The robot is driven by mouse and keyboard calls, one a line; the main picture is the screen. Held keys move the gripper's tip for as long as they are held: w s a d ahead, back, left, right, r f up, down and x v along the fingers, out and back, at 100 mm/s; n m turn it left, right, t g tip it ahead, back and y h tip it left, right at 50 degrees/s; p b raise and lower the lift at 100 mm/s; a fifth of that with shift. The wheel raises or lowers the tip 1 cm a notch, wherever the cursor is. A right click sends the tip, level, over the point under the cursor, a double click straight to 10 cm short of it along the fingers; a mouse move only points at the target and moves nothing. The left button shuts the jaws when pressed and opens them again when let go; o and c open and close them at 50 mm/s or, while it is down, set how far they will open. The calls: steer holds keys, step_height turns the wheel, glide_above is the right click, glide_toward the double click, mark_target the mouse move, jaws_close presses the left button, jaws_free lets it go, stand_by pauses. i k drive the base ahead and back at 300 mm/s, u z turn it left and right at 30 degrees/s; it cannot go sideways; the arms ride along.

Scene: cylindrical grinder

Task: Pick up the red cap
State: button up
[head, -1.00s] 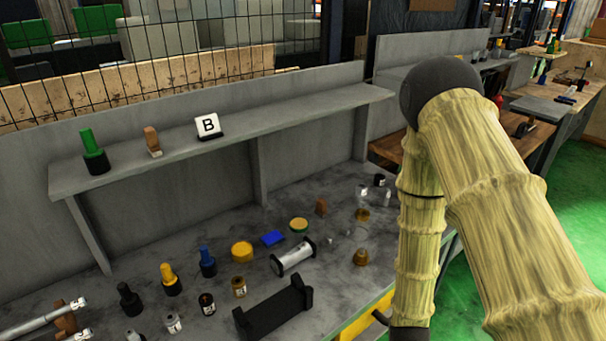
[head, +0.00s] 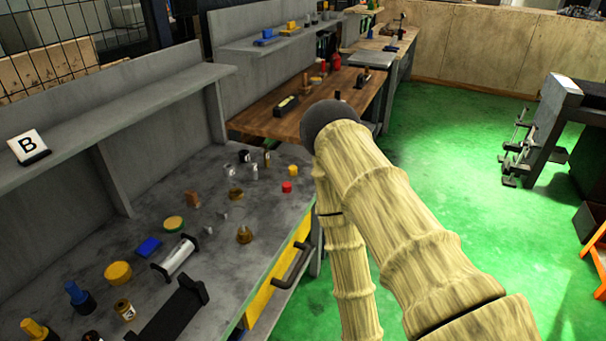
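A small red cap (head: 287,187) lies on the near grey workbench, close to its right edge. It sits just below a small yellow cap (head: 293,171) in the picture and left of my arm. My arm, in a yellowish ribbed cover, reaches across the middle and right of the head view. My gripper is not in view.
A wooden table (head: 262,120) stands behind. Green floor (head: 455,190) is open at right.

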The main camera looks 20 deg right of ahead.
mark_target(287, 187)
steer(key=z, duration=0.45)
steer(key=i, duration=1.15)
steer(key=z, duration=0.4)
steer(key=k, duration=0.55)
steer(key=u, duration=1)
